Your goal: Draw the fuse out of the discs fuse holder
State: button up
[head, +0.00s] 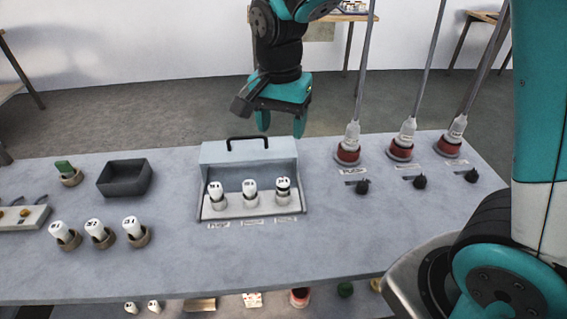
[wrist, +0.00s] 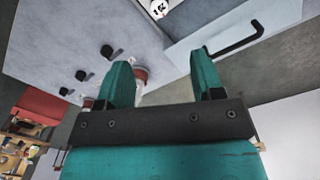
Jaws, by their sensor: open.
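A pale grey fuse box (head: 203,178) stands mid-bench with its front open. It holds three white fuses upright in a row: left (head: 215,190), middle (head: 249,188) and right (head: 283,187). The right one shows a dark band. Small picture labels lie in front of them, too small to read, so I cannot tell which holder is the discs one. My gripper (head: 281,122) is open and empty, above and behind the box's right end. In the wrist view, the fingers (wrist: 162,80) are apart with nothing between them, and one white fuse (wrist: 158,8) shows at the top edge.
The box's black handle (head: 248,139) stands up near my gripper. Three red-based connectors with rods (head: 348,150) and black knobs (head: 362,187) are on the right. A dark open tray (head: 124,178) and three more white fuses in round holders (head: 98,232) are on the left.

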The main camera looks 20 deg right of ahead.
aim_at(283, 181)
notch_tip(283, 181, down, 16)
jog(key=shift+s+d+r, duration=0.15)
jog(key=shift+r, duration=0.1)
jog(key=c, duration=1.1)
jog(key=shift+r+p, duration=2.7)
jog(key=shift+r, duration=0.3)
jog(key=shift+r, duration=0.1)
notch_tip(283, 181, up, 3)
jog(key=p, duration=0.3)
